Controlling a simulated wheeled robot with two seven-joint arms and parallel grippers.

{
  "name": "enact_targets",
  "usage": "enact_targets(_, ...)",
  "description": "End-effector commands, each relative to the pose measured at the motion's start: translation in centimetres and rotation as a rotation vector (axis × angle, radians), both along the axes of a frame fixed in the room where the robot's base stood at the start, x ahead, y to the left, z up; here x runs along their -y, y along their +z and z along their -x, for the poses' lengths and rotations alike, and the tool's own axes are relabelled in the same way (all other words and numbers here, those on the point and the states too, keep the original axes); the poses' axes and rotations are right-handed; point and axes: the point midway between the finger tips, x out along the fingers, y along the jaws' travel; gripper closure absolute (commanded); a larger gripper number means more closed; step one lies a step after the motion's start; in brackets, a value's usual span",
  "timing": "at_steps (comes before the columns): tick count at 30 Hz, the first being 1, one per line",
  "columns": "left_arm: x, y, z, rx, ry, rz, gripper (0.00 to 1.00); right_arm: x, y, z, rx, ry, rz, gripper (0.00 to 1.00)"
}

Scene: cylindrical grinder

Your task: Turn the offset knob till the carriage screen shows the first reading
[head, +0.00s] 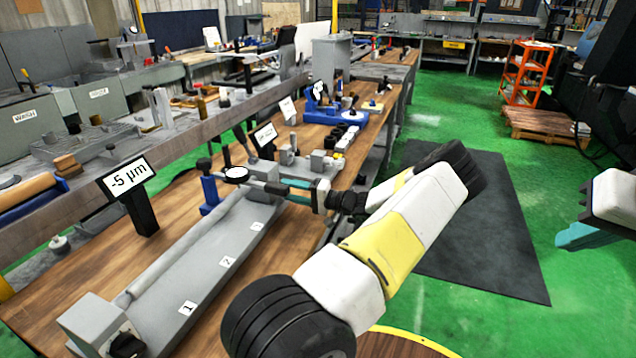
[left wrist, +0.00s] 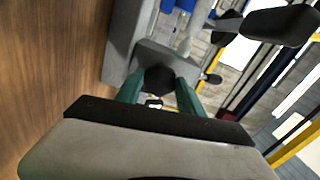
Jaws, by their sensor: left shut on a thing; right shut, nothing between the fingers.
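The carriage screen (head: 127,177) stands on a black post left of the long grey bed and reads -5 µm. My left gripper (head: 283,189) reaches in leftward at the far end of the bed. In the left wrist view its teal fingers are closed around a dark knob (left wrist: 160,78) on a grey block (left wrist: 165,58). My right gripper (head: 585,235) is at the right edge, shut and empty, above the green floor, away from the table.
The grey bed (head: 205,275) carries a long round bar and number labels. A dial gauge (head: 236,174) and a blue stand (head: 209,192) are close to my left fingers. A black knob (head: 126,346) is on the bed's near end block. A dark mat (head: 490,235) lies right of the table.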

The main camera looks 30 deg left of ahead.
Motion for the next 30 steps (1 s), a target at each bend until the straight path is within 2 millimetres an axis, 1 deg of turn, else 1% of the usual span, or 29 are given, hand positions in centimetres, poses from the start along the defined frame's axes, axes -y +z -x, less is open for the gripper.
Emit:
enact_targets(15, 0.10, -0.10, -0.12, 0.017, -0.003, 0.001, 0.96, 0.00, 0.00, 0.00, 0.000, 0.000, 0.000, 1.00)
enact_targets(16, 0.10, -0.10, -0.12, 0.017, -0.003, 0.001, 0.50, 0.00, 0.00, 0.00, 0.000, 0.000, 0.000, 1.00)
enact_targets(18, 0.09, -0.08, -0.10, 0.016, -0.003, 0.000, 0.36, 0.00, 0.00, 0.00, 0.000, 0.000, 0.000, 1.00)
enact_targets(19, 0.08, -0.08, -0.09, 0.016, -0.002, 0.000, 0.34, 0.00, 0.00, 0.00, 0.000, 0.000, 0.000, 1.00)
enact_targets(27, 0.06, -0.04, -0.04, 0.016, -0.001, -0.001, 0.34, 0.00, 0.00, 0.00, 0.000, 0.000, 0.000, 1.00)
enact_targets(30, 0.57, -0.02, -0.15, 0.017, -0.002, -0.001, 0.34, 0.00, 0.00, 0.00, 0.000, 0.000, 0.000, 1.00)
